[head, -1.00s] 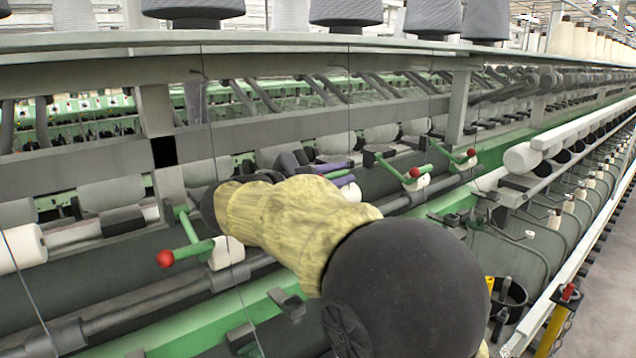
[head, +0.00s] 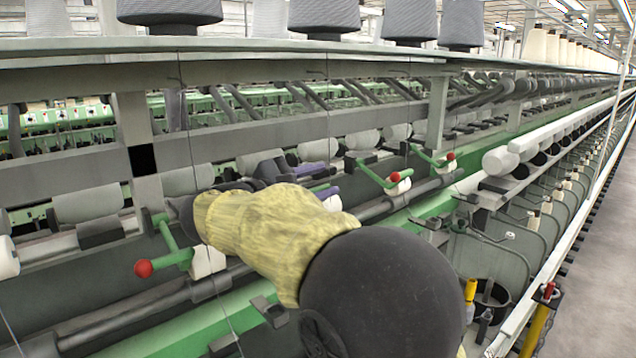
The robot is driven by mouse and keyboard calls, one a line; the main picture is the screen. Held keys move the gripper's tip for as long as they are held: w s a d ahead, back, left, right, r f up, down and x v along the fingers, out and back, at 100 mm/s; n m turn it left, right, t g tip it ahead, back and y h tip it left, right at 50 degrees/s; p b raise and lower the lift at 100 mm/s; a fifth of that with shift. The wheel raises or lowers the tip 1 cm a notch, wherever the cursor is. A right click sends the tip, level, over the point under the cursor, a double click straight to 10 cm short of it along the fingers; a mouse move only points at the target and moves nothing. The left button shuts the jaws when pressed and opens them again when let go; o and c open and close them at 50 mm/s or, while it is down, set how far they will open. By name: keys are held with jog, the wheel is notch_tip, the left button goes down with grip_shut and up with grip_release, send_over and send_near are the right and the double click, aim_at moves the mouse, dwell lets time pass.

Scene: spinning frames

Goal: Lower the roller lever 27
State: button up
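Several green roller levers with red ball knobs stand along the machine. One lever (head: 176,255) is at the lower left. A second lever (head: 374,173) is near the middle, and a third (head: 432,158) is to its right. No numbers are readable, so I cannot tell which is 27. My arm, in a yellow sleeve, reaches in from the lower right. My gripper (head: 328,191), with dark and purple parts, shows small behind the sleeve, left of the middle lever and apart from its knob. Its finger gap is not clear. The sleeve hides part of the rollers.
A long rail with grey cones (head: 323,15) runs above. Grey posts (head: 437,112) stand between the rail and the machine. White rollers (head: 500,160) and a yellow post (head: 535,330) are at the right. The grey aisle floor (head: 590,270) is clear.

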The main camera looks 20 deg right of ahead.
notch_tip(320, 180, up, 10)
dwell(0.5)
